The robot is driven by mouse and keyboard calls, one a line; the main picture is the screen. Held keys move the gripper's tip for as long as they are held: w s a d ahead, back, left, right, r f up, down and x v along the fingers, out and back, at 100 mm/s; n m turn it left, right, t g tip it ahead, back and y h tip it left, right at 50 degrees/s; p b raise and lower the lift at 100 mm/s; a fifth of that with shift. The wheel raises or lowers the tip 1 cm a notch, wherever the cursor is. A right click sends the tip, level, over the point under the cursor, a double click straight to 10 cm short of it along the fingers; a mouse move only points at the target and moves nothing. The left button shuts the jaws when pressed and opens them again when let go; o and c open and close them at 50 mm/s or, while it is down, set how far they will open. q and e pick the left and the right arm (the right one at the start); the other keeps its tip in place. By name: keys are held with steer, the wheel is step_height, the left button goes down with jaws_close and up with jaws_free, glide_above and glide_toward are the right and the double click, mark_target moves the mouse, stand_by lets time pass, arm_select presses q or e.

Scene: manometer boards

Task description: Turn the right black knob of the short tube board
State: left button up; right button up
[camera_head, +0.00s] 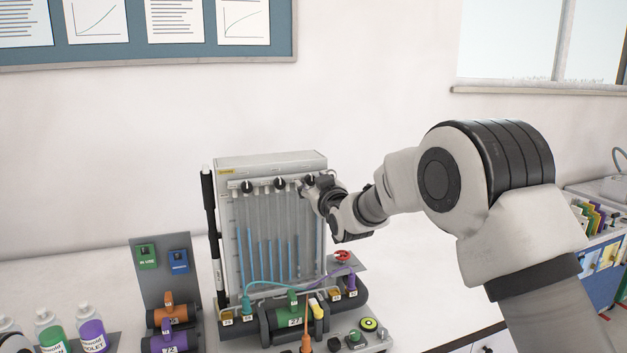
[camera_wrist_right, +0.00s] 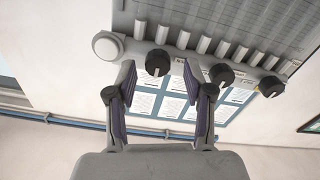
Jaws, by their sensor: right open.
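The tube board (camera_head: 270,158), pale with vertical tubes and blue liquid in them, stands on the bench. Three black knobs line its upper part: the left knob (camera_head: 248,186), the middle knob (camera_head: 280,183) and the right knob (camera_head: 308,180). My right gripper (camera_head: 314,186) is at the board's upper right corner, partly covering the right knob. The right wrist view looks inverted; there my right gripper (camera_wrist_right: 160,76) is open, with the right knob (camera_wrist_right: 158,62) between its fingertips and a gap showing on either side. The middle knob (camera_wrist_right: 220,74) is just outside one finger. My left gripper is out of view.
A tall black-and-white marker (camera_head: 211,235) stands at the board's left side. Coloured valves, thin hoses and a red knob (camera_head: 342,256) crowd its base. Bottles (camera_head: 92,335) and a grey panel (camera_head: 165,270) are on the left. The wall is close behind.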

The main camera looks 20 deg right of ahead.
steer(key=shift+w+d+f, duration=0.15)
steer(key=shift+f, duration=0.05)
jaws_close()
steer(key=n+b, duration=0.3)
steer(key=b, duration=0.1)
steer(key=shift+f+n, duration=0.15)
steer(key=shift+n, duration=0.15)
steer(key=n+b, duration=0.4)
steer(key=shift+n, duration=0.3)
steer(key=n+b, duration=0.4)
steer(key=n, duration=0.1)
steer(key=shift+n+b, duration=1.65)
steer(key=shift+n, duration=0.75)
